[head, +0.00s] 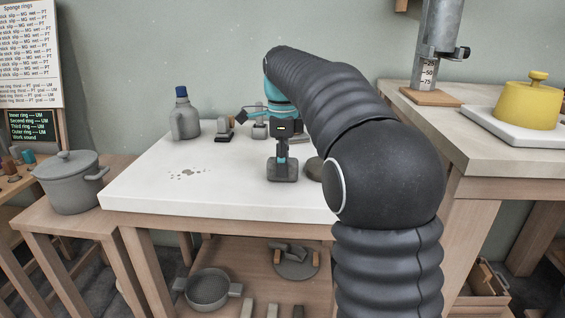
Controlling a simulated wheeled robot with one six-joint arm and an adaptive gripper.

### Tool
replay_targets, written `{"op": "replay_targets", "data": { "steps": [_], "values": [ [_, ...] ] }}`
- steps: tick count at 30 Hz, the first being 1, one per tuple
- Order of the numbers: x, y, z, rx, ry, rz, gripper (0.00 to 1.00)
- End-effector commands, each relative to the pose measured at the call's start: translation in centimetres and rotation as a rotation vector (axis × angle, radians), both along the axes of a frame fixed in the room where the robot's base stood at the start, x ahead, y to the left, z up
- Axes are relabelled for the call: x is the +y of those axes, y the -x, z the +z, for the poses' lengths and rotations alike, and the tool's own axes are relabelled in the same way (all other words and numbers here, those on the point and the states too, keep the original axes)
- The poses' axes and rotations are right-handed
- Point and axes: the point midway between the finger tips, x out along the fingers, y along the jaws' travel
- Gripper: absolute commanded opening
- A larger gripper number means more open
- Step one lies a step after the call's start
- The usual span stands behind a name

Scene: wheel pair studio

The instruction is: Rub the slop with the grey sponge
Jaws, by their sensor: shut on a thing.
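My gripper (282,157) points down from above and is shut on the sponge. The sponge appears at or very near the tabletop; I cannot tell whether it touches. The fingertips are small and hard to make out in the head view.
A grey bottle with a blue cap (184,115) and small grey items (224,128) stand at the back. A round dark object (314,168) is right of the sponge, partly behind my arm. A grey pot (70,183) stands on a lower left table. The tabletop between sponge and slop is clear.

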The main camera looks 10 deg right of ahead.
Motion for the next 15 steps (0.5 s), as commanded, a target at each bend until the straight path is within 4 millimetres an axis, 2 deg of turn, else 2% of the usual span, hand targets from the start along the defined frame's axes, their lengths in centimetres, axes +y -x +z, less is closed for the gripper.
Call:
{"op": "replay_targets", "data": {
  "steps": [7,15],
  "values": [
    [0.0,0.0,0.4,0.0,0.0,0.0,0.01],
    [0.0,0.0,2.3,0.0,0.0,0.0,0.01]
  ]
}}
